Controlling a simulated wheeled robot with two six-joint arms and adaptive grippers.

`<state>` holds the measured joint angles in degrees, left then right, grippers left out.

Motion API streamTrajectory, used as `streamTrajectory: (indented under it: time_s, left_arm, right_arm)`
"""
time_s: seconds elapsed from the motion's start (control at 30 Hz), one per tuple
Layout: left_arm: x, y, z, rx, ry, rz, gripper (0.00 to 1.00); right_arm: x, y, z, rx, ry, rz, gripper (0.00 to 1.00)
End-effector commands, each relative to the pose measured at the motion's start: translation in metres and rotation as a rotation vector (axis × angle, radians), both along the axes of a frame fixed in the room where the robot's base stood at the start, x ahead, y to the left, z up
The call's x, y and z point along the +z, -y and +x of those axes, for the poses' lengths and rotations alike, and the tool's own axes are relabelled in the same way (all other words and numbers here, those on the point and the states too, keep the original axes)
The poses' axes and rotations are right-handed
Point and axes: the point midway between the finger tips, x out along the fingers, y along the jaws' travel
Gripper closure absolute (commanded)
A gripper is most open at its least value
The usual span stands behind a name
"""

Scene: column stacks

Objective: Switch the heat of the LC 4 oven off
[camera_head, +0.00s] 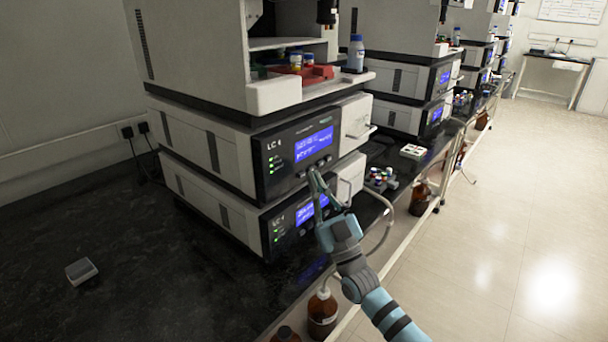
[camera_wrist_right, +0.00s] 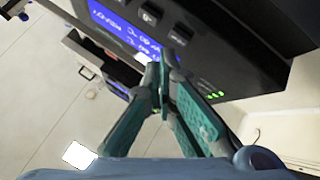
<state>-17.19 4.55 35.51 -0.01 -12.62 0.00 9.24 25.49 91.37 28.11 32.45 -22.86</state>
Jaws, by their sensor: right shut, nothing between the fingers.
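I cannot tell which unit is the oven. My right gripper (camera_head: 314,176) is shut and empty, its tips close to the upper panel's lower edge. In the right wrist view, the gripper (camera_wrist_right: 165,60) is near a dark button (camera_wrist_right: 180,35) beside the screen (camera_wrist_right: 125,35); contact is unclear.
A tube loops beside my right arm. Brown bottles (camera_head: 322,312) stand below the bench edge. The dark bench (camera_head: 140,235) is mostly clear at left, with a small box (camera_head: 81,271).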

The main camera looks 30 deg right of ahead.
Motion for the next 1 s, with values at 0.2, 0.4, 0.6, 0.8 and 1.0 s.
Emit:
streamTrajectory:
  time_s: [0.2,0.4,0.6,0.8,1.0]
  left_arm:
    - [-0.002,0.000,0.000,0.000,0.000,0.000,1.00]
    - [-0.003,0.000,0.000,0.000,0.000,0.000,1.00]
    - [-0.003,0.000,0.000,0.000,0.000,0.001,1.00]
    - [-0.004,0.000,0.000,0.000,0.001,0.001,1.00]
    - [-0.005,-0.001,0.000,0.000,0.001,0.001,1.00]
  right_arm:
    - [-0.001,-0.002,0.005,-0.001,0.000,-0.001,1.00]
    - [0.000,-0.003,0.007,0.000,0.000,0.000,1.00]
    - [0.000,-0.003,0.007,0.000,0.000,0.000,1.00]
    - [0.000,-0.003,0.009,0.001,0.000,0.001,1.00]
    - [0.000,-0.004,0.011,0.001,0.000,0.001,1.00]
